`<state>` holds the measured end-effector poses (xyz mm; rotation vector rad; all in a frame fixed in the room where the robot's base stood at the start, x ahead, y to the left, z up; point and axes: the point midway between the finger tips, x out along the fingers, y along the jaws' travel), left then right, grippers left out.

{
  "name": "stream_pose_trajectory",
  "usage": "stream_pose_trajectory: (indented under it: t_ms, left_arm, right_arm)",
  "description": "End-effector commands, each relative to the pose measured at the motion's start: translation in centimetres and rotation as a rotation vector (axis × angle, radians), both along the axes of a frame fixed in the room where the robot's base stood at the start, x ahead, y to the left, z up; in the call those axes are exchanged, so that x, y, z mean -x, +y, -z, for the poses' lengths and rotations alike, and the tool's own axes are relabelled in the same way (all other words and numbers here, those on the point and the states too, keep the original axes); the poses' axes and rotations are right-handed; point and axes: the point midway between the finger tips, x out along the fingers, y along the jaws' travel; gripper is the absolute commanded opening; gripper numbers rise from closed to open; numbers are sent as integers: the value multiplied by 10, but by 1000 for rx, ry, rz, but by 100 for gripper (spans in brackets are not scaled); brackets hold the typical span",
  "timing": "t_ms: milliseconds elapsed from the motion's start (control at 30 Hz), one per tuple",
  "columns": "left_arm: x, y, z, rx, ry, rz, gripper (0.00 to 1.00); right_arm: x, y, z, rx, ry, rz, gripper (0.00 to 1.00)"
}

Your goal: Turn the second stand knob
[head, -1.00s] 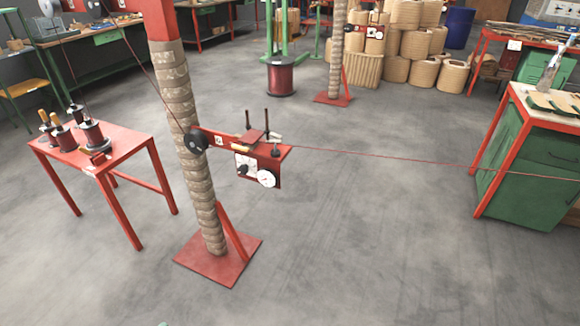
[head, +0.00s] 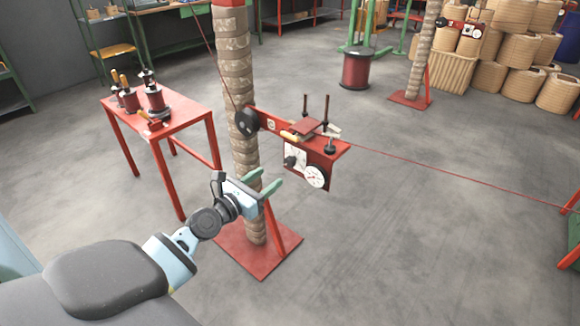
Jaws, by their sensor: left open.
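The near stand is a rope-wrapped post (head: 238,75) on a red base plate. Its red arm (head: 275,124) carries a hanging panel with a black knob (head: 290,161) on a white plate and a round white dial (head: 315,177). Another black knob (head: 330,146) sits on top of the arm's right end. A far stand (head: 421,50) has a similar red arm (head: 462,28); its knob is too small to make out. My left gripper (head: 268,181) is open and empty, with green fingers, left of and below the near panel, apart from it in the picture. My right gripper is out of view.
A red table (head: 185,113) with several spools stands left of the near post. A thin red wire (head: 450,178) runs from the arm to the right. A dark red spool (head: 356,70) stands behind. Open floor lies in front on the right.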

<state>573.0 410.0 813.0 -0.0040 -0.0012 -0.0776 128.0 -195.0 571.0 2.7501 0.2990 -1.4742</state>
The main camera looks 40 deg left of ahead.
Motion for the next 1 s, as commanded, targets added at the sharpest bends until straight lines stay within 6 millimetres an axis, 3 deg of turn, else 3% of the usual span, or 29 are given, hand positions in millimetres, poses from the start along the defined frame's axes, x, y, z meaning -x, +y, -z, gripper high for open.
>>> stream_pose_trajectory:
  t_ms: [500, 1000]
  left_arm:
    - [-63, -5, 0, -4, 0, 1, 52]
    - [-74, -6, 0, -4, 1, 1, 49]
  right_arm:
    - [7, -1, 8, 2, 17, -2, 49]
    - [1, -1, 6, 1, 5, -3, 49]
